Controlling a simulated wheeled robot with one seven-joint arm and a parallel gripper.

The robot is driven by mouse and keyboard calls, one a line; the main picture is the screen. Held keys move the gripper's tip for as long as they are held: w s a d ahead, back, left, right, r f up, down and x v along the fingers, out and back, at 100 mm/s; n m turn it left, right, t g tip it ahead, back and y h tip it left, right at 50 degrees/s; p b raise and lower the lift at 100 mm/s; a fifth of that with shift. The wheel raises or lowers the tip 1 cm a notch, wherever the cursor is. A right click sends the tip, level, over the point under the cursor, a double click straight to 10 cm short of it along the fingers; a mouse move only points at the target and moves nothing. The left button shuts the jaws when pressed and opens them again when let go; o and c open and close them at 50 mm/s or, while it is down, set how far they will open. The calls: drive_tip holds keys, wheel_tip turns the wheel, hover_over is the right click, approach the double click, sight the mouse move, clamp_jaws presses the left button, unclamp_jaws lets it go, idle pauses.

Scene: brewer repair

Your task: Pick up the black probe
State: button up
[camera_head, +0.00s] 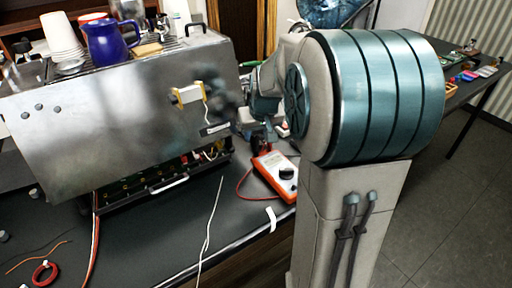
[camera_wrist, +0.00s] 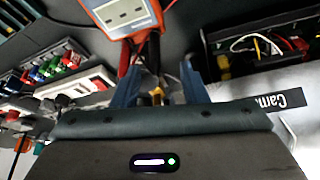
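The orange multimeter (camera_head: 275,174) lies on the dark bench, with a red lead curving off its left side. It also shows at the top of the wrist view (camera_wrist: 128,14). My gripper (camera_wrist: 159,70) is open, its two blue fingers apart and pointing toward the meter. A dark, slender piece (camera_wrist: 152,50), which looks like the black probe or its lead, runs from the meter's edge into the gap between the fingers. I cannot tell whether either finger touches it. In the head view my arm covers much of this spot, and the probe cannot be made out clearly.
The brewer (camera_head: 130,105), a large metal box, stands left of my arm with its lower side open on wiring. A blue jug (camera_head: 107,45) and white cups (camera_head: 62,38) stand on it. In the wrist view, a rack of coloured parts (camera_wrist: 55,68) lies left.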

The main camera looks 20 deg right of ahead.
sight(257, 138)
drive_tip(key=x, duration=0.3)
drive_tip(key=p+x, duration=0.1)
drive_tip(key=x, duration=0.1)
drive_tip(key=shift+w+d+r, duration=0.15)
drive_tip(key=shift+w+d, duration=0.1)
drive_tip(key=shift+d, duration=0.15)
drive_tip(key=shift+w+f, duration=0.25)
drive_tip(key=shift+f, duration=0.35)
clamp_jaws()
